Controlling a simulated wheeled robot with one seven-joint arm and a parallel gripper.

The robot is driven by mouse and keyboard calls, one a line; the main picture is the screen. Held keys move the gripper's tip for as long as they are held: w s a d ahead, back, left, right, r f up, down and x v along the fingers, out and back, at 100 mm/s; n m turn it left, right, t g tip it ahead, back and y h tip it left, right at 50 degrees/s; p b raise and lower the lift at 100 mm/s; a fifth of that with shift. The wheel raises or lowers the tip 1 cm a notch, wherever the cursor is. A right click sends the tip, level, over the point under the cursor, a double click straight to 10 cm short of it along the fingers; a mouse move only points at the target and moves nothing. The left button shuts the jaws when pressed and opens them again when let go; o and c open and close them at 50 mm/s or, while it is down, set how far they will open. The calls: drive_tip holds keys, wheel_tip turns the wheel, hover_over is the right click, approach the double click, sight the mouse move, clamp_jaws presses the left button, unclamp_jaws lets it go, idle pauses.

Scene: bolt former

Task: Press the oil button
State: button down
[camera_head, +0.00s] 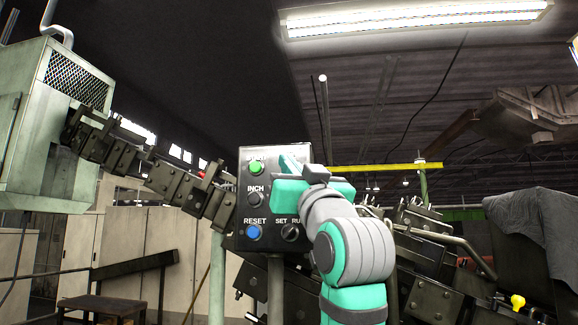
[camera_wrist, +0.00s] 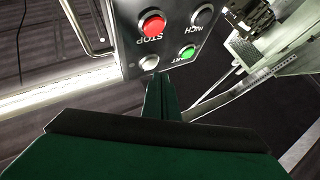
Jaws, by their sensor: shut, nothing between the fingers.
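The control box (camera_head: 268,240) is a dark panel in the middle of the head view. No label reading OIL is legible. In the wrist view the panel (camera_wrist: 130,45) appears upside down, and an unlabelled silver button (camera_wrist: 149,62) sits beside the green START button (camera_wrist: 187,52). My gripper (camera_wrist: 158,80) is shut and empty, its fingertips close to that silver button. Whether they touch it, I cannot tell.
The red STOP button (camera_wrist: 152,24) and the INCH button (camera_wrist: 202,15) are near the fingertips. The blue RESET button (camera_head: 253,232) and SET/RUN switch (camera_head: 290,232) are lower on the panel. A machine arm (camera_head: 170,180) runs close to its left side.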

drive_tip(key=shift+w, duration=0.15)
drive_tip(key=shift+w+d, duration=0.1)
drive_tip(key=shift+w, duration=0.15)
drive_tip(key=shift+w+d, duration=0.1)
drive_tip(key=shift+w, duration=0.35)
idle(0.7)
drive_tip(key=shift+s, duration=0.1)
drive_tip(key=shift+s+a, duration=0.2)
drive_tip(key=shift+s, duration=0.55)
drive_tip(key=shift+s+a, duration=0.25)
drive_tip(key=shift+s, duration=1)
drive_tip(key=shift+s+a, duration=0.25)
drive_tip(key=shift+s, duration=0.95)
